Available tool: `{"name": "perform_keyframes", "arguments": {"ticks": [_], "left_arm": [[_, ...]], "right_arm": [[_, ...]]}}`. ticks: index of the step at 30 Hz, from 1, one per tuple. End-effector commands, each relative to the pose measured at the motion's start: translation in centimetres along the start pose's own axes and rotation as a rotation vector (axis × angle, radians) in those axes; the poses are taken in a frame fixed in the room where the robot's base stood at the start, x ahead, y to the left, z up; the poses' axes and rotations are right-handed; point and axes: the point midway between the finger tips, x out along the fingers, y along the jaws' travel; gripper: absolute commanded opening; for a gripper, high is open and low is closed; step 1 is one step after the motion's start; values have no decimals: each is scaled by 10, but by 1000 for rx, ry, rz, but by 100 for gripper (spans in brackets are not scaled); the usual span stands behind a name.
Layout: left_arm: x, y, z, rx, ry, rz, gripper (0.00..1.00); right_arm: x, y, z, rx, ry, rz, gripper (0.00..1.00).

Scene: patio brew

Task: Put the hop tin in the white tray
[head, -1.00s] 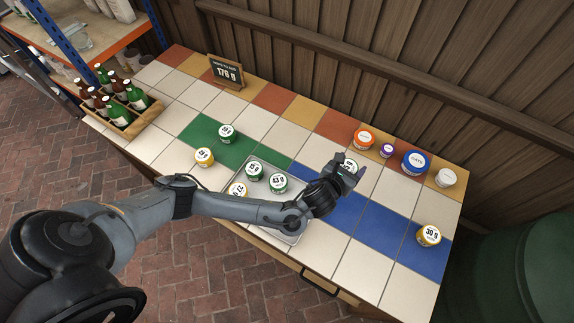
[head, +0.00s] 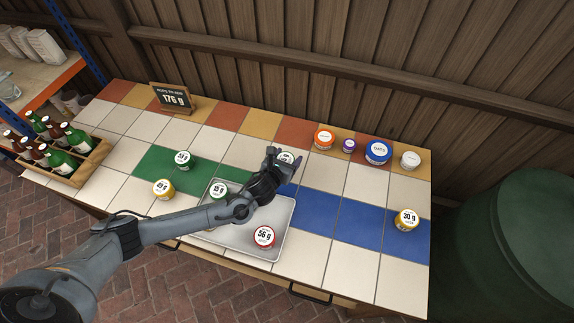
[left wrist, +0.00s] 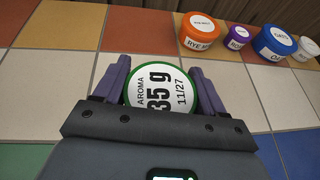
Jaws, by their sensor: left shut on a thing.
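A small tin (left wrist: 162,92) with a green rim and a white lid reading "AROMA 35 g" sits between the two fingers of my left gripper (left wrist: 162,82) in the left wrist view. In the head view my left gripper (head: 284,155) is shut on this tin (head: 286,158), just beyond the tray's far right corner. Its height above the tiles is unclear. The pale tray (head: 245,250) lies nearer, partly hidden by my left arm. A green 15 g tin (head: 218,190) and a red 56 g tin (head: 263,236) stand in it. My right gripper is out of view.
Orange (head: 324,138), purple (head: 349,145), blue (head: 378,152) and white (head: 410,160) tubs line the back right. Yellow tins stand left (head: 163,188) and right (head: 407,219). A green-zone tin (head: 183,159), sign (head: 173,98) and bottle crate (head: 92,160) stand left.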

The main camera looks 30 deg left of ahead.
Motion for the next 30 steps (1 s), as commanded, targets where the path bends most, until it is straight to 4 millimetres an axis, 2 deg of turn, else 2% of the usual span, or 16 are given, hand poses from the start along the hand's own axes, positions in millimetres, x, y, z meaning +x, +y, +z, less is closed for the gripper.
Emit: {"name": "perform_keyframes", "arguments": {"ticks": [5, 12, 26, 27, 30], "left_arm": [[4, 0, -9, -1, 1, 0, 40], [15, 0, -36, -3, 1, 0, 40], [17, 0, -41, -1, 0, 0, 40], [17, 0, -40, -1, 0, 0, 76], [16, 0, -40, -1, 0, 0, 92]], "right_arm": [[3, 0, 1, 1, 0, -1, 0], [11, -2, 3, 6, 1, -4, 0], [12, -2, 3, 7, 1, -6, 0], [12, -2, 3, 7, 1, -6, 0], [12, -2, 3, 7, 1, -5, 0]]}}
